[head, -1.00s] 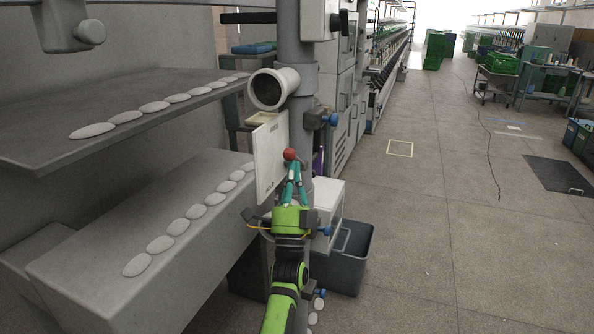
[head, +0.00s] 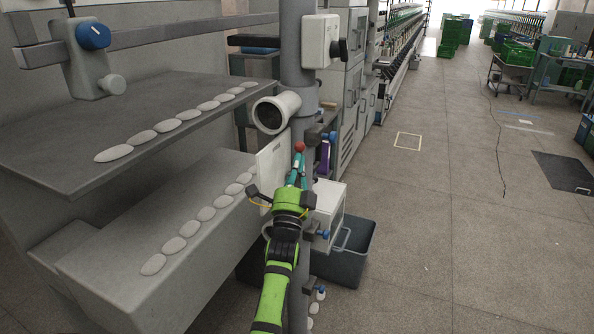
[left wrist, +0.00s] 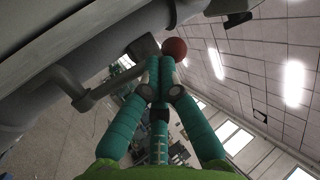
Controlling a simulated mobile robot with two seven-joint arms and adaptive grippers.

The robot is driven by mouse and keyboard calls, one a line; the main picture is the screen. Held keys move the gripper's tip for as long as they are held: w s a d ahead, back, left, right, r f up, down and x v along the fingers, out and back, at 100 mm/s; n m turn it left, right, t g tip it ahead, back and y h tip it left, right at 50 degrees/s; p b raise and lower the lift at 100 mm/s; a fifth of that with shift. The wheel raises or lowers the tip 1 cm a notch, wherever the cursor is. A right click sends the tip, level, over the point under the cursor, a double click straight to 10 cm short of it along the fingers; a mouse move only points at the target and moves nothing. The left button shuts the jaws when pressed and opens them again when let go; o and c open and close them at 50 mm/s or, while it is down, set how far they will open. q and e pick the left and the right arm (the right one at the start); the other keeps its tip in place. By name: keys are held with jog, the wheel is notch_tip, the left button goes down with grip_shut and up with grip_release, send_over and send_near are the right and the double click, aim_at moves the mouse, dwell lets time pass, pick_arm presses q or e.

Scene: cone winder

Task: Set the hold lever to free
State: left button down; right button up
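The hold lever shows as a red ball knob (head: 300,147) just right of a white plate (head: 272,168) on the grey post. In the left wrist view the knob (left wrist: 174,48) sits just beyond the fingertips, with a grey arm (left wrist: 98,92) running in from the left. My left gripper (head: 298,166) has its teal fingers closed together around the lever right below the knob. The fingertips hide most of the shank there. Lever markings cannot be read. My right gripper is not in view.
A white funnel-like tube (head: 276,112) sticks out above the plate. A white box (head: 327,208) and a dark grey bin (head: 345,262) stand at the post's right. Grey shelves with pale oval pads (head: 168,125) fill the left.

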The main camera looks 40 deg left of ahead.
pick_arm(q)
jog(key=shift+w+a+r, duration=0.1)
jog(key=shift+w+r, duration=0.2)
jog(key=shift+w, duration=0.2)
dwell(0.4)
